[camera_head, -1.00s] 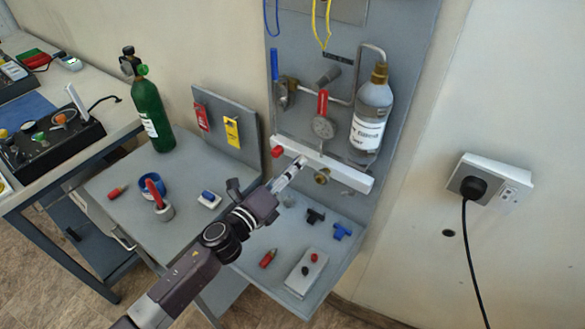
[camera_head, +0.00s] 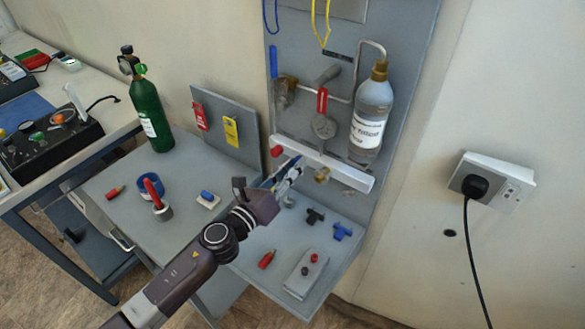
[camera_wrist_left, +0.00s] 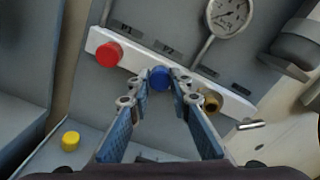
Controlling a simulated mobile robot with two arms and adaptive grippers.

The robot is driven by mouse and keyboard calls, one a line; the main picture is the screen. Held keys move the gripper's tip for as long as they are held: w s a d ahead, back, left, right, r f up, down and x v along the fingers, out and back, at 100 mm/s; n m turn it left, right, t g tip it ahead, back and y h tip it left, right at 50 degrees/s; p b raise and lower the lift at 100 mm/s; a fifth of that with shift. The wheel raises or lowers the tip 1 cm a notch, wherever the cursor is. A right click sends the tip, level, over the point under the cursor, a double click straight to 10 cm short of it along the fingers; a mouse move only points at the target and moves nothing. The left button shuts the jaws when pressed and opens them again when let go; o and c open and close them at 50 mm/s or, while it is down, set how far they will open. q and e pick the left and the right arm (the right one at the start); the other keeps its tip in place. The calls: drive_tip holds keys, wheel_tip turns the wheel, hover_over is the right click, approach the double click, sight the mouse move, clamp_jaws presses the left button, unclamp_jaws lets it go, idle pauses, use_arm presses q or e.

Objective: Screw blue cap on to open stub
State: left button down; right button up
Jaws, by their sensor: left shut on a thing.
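A white manifold bar (camera_head: 335,172) is fixed low on the grey panel. It carries a red cap (camera_wrist_left: 110,54) at its left and an open brass stub (camera_wrist_left: 211,101) at its right; the brass stub also shows in the head view (camera_head: 321,175). The blue cap (camera_wrist_left: 160,78) is between them, in front of the bar. My left gripper (camera_head: 294,167) is shut on the blue cap, fingertips at its two sides in the left wrist view. The cap hides whatever is behind it, so its seating cannot be seen. My right gripper is not in view.
A gauge (camera_head: 323,127) and a labelled bottle (camera_head: 370,122) are close above the bar. Black (camera_head: 315,215) and blue (camera_head: 341,232) fittings lie on the shelf below, with a grey box (camera_head: 306,273). A green cylinder (camera_head: 151,115) stands on the left table.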

use_arm(q)
drive_tip(key=shift+m, duration=0.8)
drive_tip(key=m, duration=0.3)
drive_tip(key=shift+m, duration=0.3)
drive_tip(key=m, duration=0.3)
drive_tip(key=shift+m, duration=0.3)
